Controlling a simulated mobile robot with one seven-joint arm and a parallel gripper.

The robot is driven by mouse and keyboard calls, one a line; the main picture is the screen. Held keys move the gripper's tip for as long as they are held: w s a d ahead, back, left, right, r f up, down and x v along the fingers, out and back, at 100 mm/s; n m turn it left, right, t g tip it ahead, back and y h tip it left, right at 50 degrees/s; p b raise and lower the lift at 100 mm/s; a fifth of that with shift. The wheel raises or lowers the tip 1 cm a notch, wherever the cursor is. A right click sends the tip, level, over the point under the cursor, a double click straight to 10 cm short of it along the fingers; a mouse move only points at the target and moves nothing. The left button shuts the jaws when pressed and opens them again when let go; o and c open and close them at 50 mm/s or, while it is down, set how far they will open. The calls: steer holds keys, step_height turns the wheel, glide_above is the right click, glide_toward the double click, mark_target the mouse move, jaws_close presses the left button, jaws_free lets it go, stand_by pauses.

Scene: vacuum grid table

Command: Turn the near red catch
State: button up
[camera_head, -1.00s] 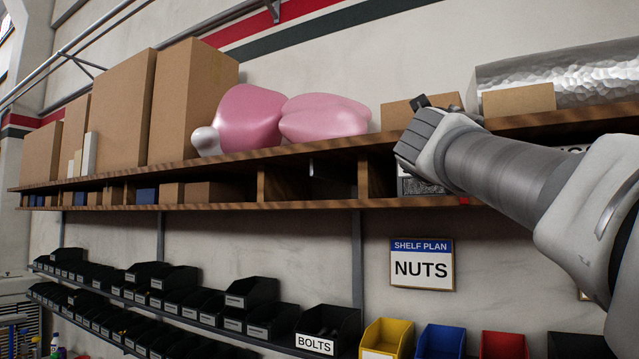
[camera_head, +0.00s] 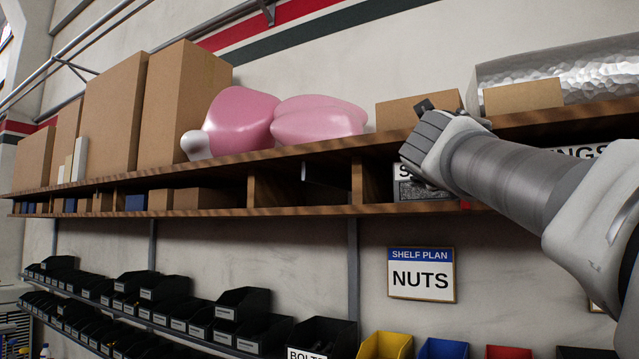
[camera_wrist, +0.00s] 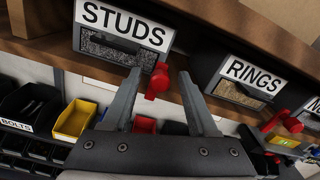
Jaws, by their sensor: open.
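A red catch (camera_wrist: 157,82) sits at the right lower corner of the drawer labelled STUDS (camera_wrist: 122,27) in the wrist view, under the wooden shelf. Only a small red bit of it (camera_head: 466,205) shows beside my arm in the head view. My gripper (camera_wrist: 160,74) is open and empty, and the catch appears between its two grey fingertips. I cannot tell how far beyond the tips it is, and I see no contact. A second red catch (camera_wrist: 273,121) is at the right of the drawer labelled RINGS (camera_wrist: 246,78).
The wooden shelf (camera_wrist: 215,20) runs above the drawers, close to my gripper. Below are a yellow bin (camera_wrist: 75,121) and black bins (camera_wrist: 30,104). A NUTS sign (camera_head: 421,281) hangs on the wall. Cardboard boxes (camera_head: 113,118) and pink pieces (camera_head: 318,119) lie on the shelf.

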jaws_close()
steer(key=shift+d, duration=0.1)
stand_by(0.3)
steer(key=shift+s+d+f+m+b, duration=0.55)
steer(key=shift+m+b, duration=0.55)
steer(key=shift+m, duration=1.85)
steer(key=shift+s+d+f+m+b, duration=0.25)
steer(key=shift+d+f+m+b, duration=0.55)
steer(key=shift+m, duration=2.2)
steer(key=shift+s+d+f+m+b, duration=0.6)
steer(key=shift+m+b, duration=0.85)
steer(key=shift+m, duration=1.5)
steer(key=shift+w+a+f, duration=0.2)
steer(key=shift+w+a, duration=0.05)
steer(key=shift+a, duration=0.05)
